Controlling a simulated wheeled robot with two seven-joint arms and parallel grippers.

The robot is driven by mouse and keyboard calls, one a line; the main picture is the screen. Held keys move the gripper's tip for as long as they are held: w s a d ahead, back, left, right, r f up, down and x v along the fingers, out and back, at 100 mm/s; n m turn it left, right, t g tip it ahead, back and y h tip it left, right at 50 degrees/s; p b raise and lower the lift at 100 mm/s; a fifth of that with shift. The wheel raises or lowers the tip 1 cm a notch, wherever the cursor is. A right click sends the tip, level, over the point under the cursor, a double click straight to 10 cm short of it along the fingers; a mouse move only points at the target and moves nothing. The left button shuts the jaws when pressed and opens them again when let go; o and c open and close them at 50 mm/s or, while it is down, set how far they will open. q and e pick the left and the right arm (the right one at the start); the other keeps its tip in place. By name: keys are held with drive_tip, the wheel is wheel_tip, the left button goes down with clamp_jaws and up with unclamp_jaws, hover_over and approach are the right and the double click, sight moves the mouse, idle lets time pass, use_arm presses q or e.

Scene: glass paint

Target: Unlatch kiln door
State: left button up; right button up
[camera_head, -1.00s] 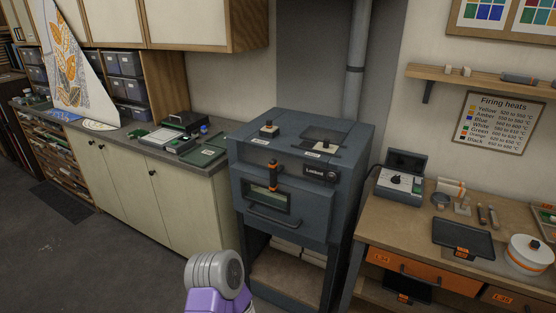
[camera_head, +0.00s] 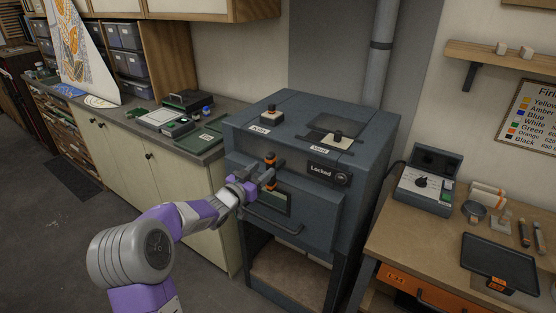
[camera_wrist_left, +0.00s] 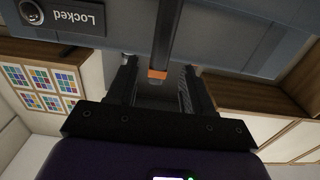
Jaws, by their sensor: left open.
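The blue-grey kiln (camera_head: 375,145) stands at the centre with its door closed. A "Locked" sign (camera_head: 321,170) is on its front, and this sign also shows upside down in the left wrist view (camera_wrist_left: 82,17). The dark latch handle with orange bands (camera_head: 270,160) stands upright left of the sign. My left gripper (camera_head: 263,181) is open at the lower part of the handle. In the left wrist view the handle (camera_wrist_left: 168,30) reaches down between the two fingertips. I cannot tell whether either finger touches it. My right gripper is not in view.
A horizontal door bar (camera_head: 270,222) sits below my left gripper. Two small knobs stand on the kiln top. A counter with green trays (camera_head: 205,140) is on the left. A workbench (camera_head: 410,235) with a controller box (camera_head: 428,185) is close on the right.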

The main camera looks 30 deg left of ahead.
sight(273, 161)
use_arm(q)
drive_tip(key=shift+w+d, duration=0.15)
drive_tip(key=shift+w, duration=1.65)
drive_tip(key=shift+w+d, duration=0.15)
drive_tip(key=shift+w, duration=1.6)
clamp_jaws()
